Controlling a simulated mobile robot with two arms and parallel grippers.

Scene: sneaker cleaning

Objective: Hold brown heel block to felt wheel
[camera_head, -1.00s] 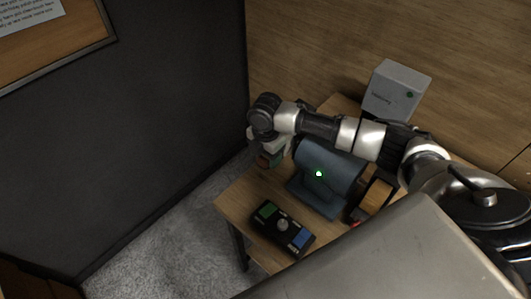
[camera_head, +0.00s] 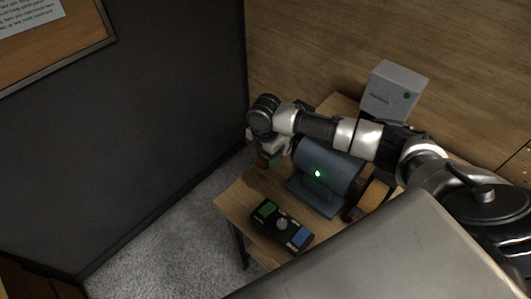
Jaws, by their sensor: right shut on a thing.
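My right arm reaches in from the right, over the blue-grey motor housing (camera_head: 329,168) of the bench machine, which has a lit green lamp. My right gripper (camera_head: 268,158) points down at the left end of the machine. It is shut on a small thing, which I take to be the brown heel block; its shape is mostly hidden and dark. A tan wheel (camera_head: 374,194) with dark sides sits at the machine's right end. I cannot tell which wheel is felt, or whether the held thing touches a wheel. My left gripper is not in view.
A black control box (camera_head: 282,225) with green and blue patches and a round knob stands at the front of the wooden table (camera_head: 237,200). A grey box (camera_head: 394,90) stands at the back. A dark partition (camera_head: 150,130) rises at the left.

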